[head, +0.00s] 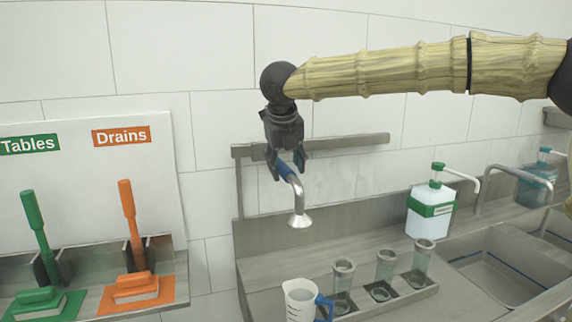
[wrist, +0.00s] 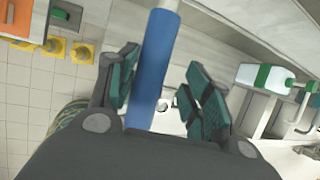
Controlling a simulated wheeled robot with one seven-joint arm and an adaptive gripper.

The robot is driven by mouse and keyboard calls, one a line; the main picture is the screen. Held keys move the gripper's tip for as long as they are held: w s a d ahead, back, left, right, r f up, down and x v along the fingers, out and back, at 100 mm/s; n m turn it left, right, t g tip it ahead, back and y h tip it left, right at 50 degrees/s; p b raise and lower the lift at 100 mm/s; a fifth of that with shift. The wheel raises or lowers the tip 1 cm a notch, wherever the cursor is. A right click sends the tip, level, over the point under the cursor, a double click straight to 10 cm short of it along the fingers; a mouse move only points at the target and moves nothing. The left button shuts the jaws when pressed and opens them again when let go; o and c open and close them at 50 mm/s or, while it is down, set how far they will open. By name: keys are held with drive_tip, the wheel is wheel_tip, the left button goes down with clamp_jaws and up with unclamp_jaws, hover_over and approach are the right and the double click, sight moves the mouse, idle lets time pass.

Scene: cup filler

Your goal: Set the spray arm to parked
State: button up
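The spray arm (head: 298,195) is a bent metal pipe with a blue sleeve and a flared nozzle pointing down. It hangs in front of the wall rail, above the metal counter. My gripper (head: 286,160) is at the blue sleeve, with its fingers on either side. In the wrist view the blue sleeve (wrist: 152,70) runs between the open fingers of my gripper (wrist: 163,68). It lies close to the left finger, with a clear gap to the right finger. Whether the left finger touches it I cannot tell. The pipe's mount is hidden behind my gripper.
Below stand a clear jug (head: 299,300) with a blue handle and a rack (head: 398,297) holding glass cups. A white and green pump bottle (head: 431,212) is to the right, by the sink (head: 500,278).

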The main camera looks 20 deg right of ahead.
clamp_jaws()
drive_tip(key=a+p, duration=0.1)
drive_tip(key=a, duration=0.5)
drive_tip(key=shift+a, duration=0.1)
drive_tip(key=shift+c, duration=0.4)
unclamp_jaws()
drive_tip(key=shift+a, duration=0.1)
drive_tip(key=shift+o, duration=0.7)
drive_tip(key=shift+a, duration=0.15)
drive_tip(key=v, duration=1.2)
drive_tip(key=shift+s, duration=0.1)
